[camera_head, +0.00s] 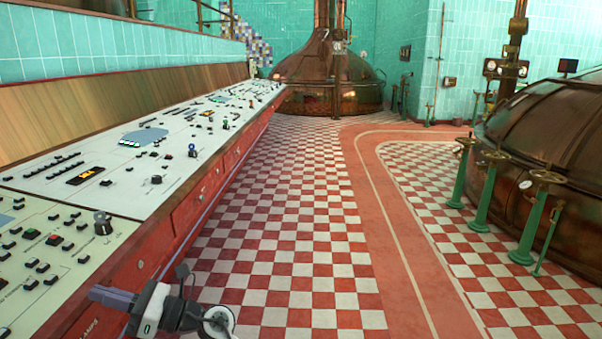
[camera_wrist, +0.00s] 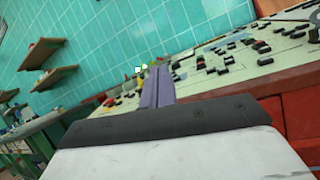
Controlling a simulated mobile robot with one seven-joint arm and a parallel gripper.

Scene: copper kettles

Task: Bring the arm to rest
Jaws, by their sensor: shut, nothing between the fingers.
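My gripper (camera_head: 112,297) shows at the lower left of the head view, beside the red front edge of the control desk (camera_head: 182,222). Its purple-grey fingers point left toward the desk. In the wrist view the fingers (camera_wrist: 157,88) are together, with nothing between them. My arm's wrist is low in the head view, over or beside the desk's front; I cannot tell whether it touches.
The desk top carries several knobs, buttons and switches. Checkered floor (camera_head: 290,230) lies open to the right. Copper kettles stand at the back (camera_head: 328,75) and at the right (camera_head: 550,130), with green valve posts (camera_head: 486,195) before the right one. Wooden shelves (camera_wrist: 45,52) show in the wrist view.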

